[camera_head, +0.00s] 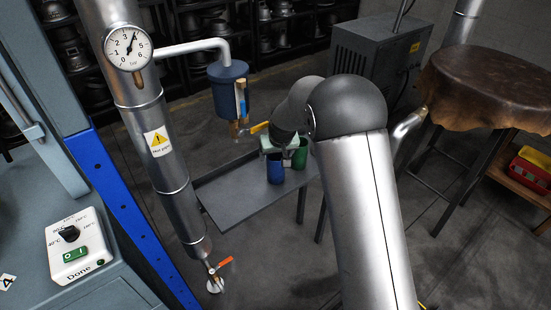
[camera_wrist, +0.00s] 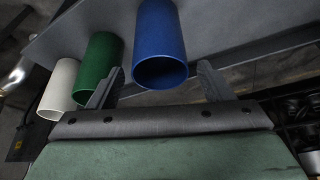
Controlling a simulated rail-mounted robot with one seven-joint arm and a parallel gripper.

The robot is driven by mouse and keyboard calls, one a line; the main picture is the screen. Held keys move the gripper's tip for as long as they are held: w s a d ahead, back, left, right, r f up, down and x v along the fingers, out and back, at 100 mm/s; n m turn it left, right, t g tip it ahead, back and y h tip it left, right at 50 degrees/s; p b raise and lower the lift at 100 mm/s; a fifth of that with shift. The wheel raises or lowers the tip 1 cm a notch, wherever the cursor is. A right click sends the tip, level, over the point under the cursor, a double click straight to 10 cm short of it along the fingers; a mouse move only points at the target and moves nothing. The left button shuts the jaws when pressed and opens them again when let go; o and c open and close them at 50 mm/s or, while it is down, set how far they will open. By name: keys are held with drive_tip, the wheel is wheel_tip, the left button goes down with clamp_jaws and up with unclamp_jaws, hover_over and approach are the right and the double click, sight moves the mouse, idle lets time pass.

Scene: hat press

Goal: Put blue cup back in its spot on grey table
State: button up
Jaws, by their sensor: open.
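The blue cup (camera_head: 275,169) is upright at the grey table's right part, and appears to stand on it. In the wrist view the blue cup (camera_wrist: 160,40) lies between the two spread fingers of my gripper (camera_wrist: 162,70), with its open rim towards the camera. My gripper is open, and a gap shows at each side of the cup. In the head view my gripper (camera_head: 272,146) is at the cup's top, partly hidden by my arm. The grey table (camera_head: 235,190) also shows in the wrist view (camera_wrist: 240,30).
A green cup (camera_wrist: 100,65) is close beside the left finger, with a white cup (camera_wrist: 62,85) beyond it. A blue tank with a valve (camera_head: 228,90) hangs near the table's back. A vertical pipe (camera_head: 165,150) stands left. The table's left part is clear.

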drive_tip(key=v, duration=0.8)
drive_tip(key=s+d+r+m+g, duration=0.1)
drive_tip(key=s+d+r, duration=0.1)
drive_tip(key=s+d, duration=0.4)
drive_tip(key=s+d+r+m+g, duration=0.1)
drive_tip(key=s+d+r, duration=0.3)
drive_tip(key=s, duration=0.5)
drive_tip(key=s+d+f+g, duration=0.1)
drive_tip(key=s+d, duration=0.2)
drive_tip(key=s, duration=0.7)
drive_tip(key=s+d+f+m+g+h, duration=0.1)
drive_tip(key=s+d, duration=0.3)
drive_tip(key=s, duration=0.7)
drive_tip(key=shift+d+f+m, duration=0.25)
drive_tip(key=shift+f+m, duration=0.05)
drive_tip(key=shift+f, duration=0.1)
